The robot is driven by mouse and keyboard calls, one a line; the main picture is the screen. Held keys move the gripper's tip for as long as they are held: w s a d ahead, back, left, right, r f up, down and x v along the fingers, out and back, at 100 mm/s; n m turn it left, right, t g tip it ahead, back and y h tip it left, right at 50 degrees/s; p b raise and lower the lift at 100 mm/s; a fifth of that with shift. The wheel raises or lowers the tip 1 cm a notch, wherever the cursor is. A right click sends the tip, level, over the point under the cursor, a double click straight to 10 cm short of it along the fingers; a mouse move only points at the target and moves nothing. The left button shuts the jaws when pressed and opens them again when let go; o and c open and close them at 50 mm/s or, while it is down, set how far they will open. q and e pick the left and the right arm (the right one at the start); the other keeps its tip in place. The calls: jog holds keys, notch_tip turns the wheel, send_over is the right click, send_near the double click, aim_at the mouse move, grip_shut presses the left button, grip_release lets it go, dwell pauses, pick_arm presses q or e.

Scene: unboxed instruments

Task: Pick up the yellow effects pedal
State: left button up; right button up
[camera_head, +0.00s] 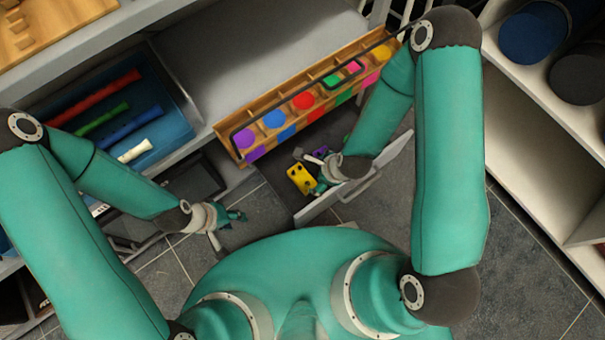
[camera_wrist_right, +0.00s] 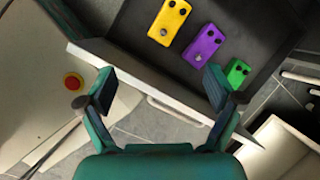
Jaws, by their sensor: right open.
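The yellow effects pedal (camera_head: 301,178) lies in an open dark drawer (camera_wrist_right: 130,22), with its lower right partly covered by my right gripper in the head view. In the right wrist view the yellow pedal (camera_wrist_right: 168,24) is at the top, beyond the fingertips. My right gripper (camera_wrist_right: 160,84) is open and empty, its fingers spread apart on the near side of the drawer's pale front edge in that view. My left gripper (camera_head: 230,222) is away to the left of the drawer; its finger opening is too small to tell.
A purple pedal (camera_wrist_right: 203,46) and a green pedal (camera_wrist_right: 237,71) lie beside the yellow one. The drawer's pale front panel (camera_head: 350,195) stands close to my right gripper. A wooden rack (camera_head: 222,137) with coloured discs and a blue tray (camera_head: 172,92) are behind.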

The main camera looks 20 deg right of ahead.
jog(key=w+f+m+b, duration=0.2)
jog(key=f+b, duration=0.1)
jog(key=f, duration=0.3)
jog(key=w+a+f+m+b, duration=0.1)
jog(key=w+f+m+b, duration=0.1)
jog(key=f, duration=0.4)
jog(key=w+f+m+b, duration=0.2)
jog(key=f+m+b, duration=0.1)
jog(key=f, duration=0.3)
jog(key=shift+a+t+h+b, duration=0.2)
jog(key=shift+t+h+b, duration=0.15)
jog(key=shift+b, duration=0.2)
jog(key=b+x, duration=0.2)
jog(key=x, duration=0.2)
jog(key=shift+s+a+f, duration=0.1)
jog(key=shift+a, duration=0.05)
jog(key=shift+w+a+f+b, duration=0.1)
jog(key=shift+w+f+b, duration=0.15)
jog(key=shift+f+b, duration=0.2)
pick_arm(q)
notch_tip(320, 180, down, 14)
pick_arm(e)
jog(key=shift+c, duration=0.4)
jog(key=c, duration=1.4)
jog(key=shift+r, duration=0.15)
